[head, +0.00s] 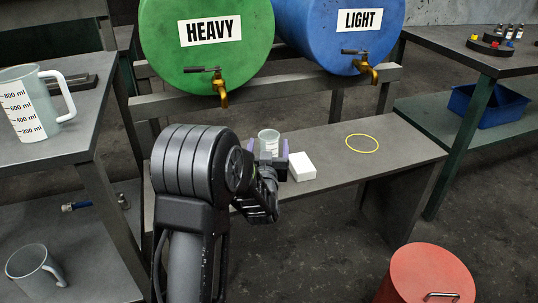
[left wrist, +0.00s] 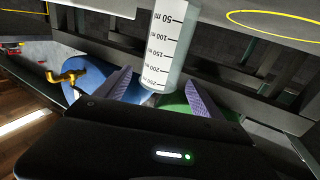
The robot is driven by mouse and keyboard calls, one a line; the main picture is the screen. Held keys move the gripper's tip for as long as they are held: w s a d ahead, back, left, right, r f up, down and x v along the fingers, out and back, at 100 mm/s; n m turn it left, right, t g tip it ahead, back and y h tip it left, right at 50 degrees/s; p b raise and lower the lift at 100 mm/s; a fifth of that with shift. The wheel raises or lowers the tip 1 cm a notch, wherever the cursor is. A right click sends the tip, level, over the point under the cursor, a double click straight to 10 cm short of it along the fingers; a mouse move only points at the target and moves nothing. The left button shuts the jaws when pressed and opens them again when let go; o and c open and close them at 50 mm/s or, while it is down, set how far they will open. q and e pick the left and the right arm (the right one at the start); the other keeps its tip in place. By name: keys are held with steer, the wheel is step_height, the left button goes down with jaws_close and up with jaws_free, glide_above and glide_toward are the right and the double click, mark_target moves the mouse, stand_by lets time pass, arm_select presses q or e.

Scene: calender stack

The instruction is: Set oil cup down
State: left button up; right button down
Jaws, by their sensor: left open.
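The oil cup (head: 269,138) is a small clear measuring cup, at the left part of the low bench (head: 335,150) under the drums. It looks upright, but its base is hidden by my gripper. My left gripper (head: 267,156) is open, with its purple-lined fingers on either side of the cup. In the left wrist view the cup (left wrist: 168,45), with its ml scale, shows in line with the gap between the open fingers (left wrist: 152,92). Contact with the fingers cannot be told. My right gripper is out of view.
A yellow ring (head: 362,143) marks a clear spot on the bench, right of a white block (head: 302,167). The green HEAVY drum (head: 207,50) and blue LIGHT drum (head: 340,35) have taps above the bench. A larger jug (head: 30,105) stands on the left table.

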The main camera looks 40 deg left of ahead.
arm_select(q)
steer(key=shift+b+x, duration=0.35)
steer(key=shift+x, duration=1.65)
jaws_close()
